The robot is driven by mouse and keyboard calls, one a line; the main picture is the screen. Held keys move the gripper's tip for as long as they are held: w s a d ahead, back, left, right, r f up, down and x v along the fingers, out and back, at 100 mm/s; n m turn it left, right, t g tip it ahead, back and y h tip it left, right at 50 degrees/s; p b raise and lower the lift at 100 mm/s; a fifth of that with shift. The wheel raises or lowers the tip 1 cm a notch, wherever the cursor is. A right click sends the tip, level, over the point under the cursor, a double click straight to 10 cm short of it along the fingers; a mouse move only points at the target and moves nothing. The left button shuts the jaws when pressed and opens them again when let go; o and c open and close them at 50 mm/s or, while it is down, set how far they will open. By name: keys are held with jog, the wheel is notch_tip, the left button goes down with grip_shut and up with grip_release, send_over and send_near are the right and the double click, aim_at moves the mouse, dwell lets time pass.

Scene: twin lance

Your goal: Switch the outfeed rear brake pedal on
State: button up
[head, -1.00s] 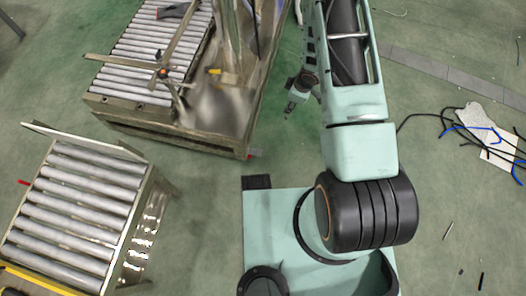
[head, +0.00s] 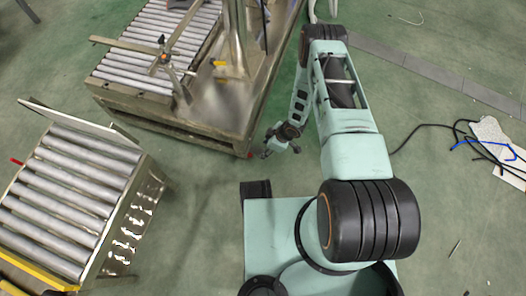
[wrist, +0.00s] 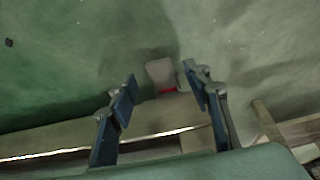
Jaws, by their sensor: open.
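A small grey pedal (wrist: 160,70) with a red strip shows in the wrist view, low beside the edge of a machine base. It lies between the fingertips as seen, ahead of them; the distance is hard to judge. In the head view only a small red and grey bit of a pedal (head: 253,155) shows at the near right corner of the machine base. My gripper (head: 281,150) hangs just right of that corner, fingers spread. In the wrist view my gripper (wrist: 160,84) is open and empty. The pedal's on or off position cannot be told.
The machine base (head: 215,135) carries a roller bed and a metal post. Black and blue cables (head: 480,145) lie at right. Green floor is clear between.

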aim_at(257, 151)
jog(key=shift+b+x, duration=0.35)
jog(key=shift+x, duration=1)
jog(key=shift+c, duration=0.5)
jog(key=c, duration=1.1)
